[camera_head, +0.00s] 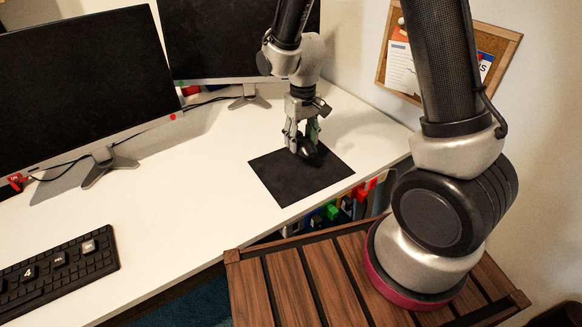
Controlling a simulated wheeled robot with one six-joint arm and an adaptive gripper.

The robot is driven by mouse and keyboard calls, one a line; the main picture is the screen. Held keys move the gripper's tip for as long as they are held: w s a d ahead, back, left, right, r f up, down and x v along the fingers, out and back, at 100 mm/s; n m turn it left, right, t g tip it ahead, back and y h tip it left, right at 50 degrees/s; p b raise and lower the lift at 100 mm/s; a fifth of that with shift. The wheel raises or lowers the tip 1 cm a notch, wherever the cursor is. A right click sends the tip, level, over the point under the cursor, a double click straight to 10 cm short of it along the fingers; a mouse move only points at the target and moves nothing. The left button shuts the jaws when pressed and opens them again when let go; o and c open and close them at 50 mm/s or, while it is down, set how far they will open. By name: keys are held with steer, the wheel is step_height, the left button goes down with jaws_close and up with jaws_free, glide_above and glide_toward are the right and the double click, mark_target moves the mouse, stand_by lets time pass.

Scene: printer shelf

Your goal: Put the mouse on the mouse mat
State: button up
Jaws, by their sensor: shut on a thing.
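The mouse mat (290,182) is a black square lying flat on the white desk near its front edge. My gripper (303,148) points down over the back part of the mat. It is shut on a small dark mouse (308,150), which is partly hidden by the fingers and hard to tell from the black mat. The mouse is over the mat or touching it; I cannot tell which.
Two monitors (84,84) stand at the back and left of the desk. A black keyboard (62,268) lies at the front left. A cork board (492,48) hangs on the right wall. The white desk (180,190) is clear between keyboard and mat.

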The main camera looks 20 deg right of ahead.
mark_target(300, 167)
step_height(300, 167, down, 8)
steer(key=shift+r, duration=0.1)
steer(key=shift+d, duration=0.1)
stand_by(0.3)
steer(key=o, duration=1.1)
steer(key=shift+c, duration=0.2)
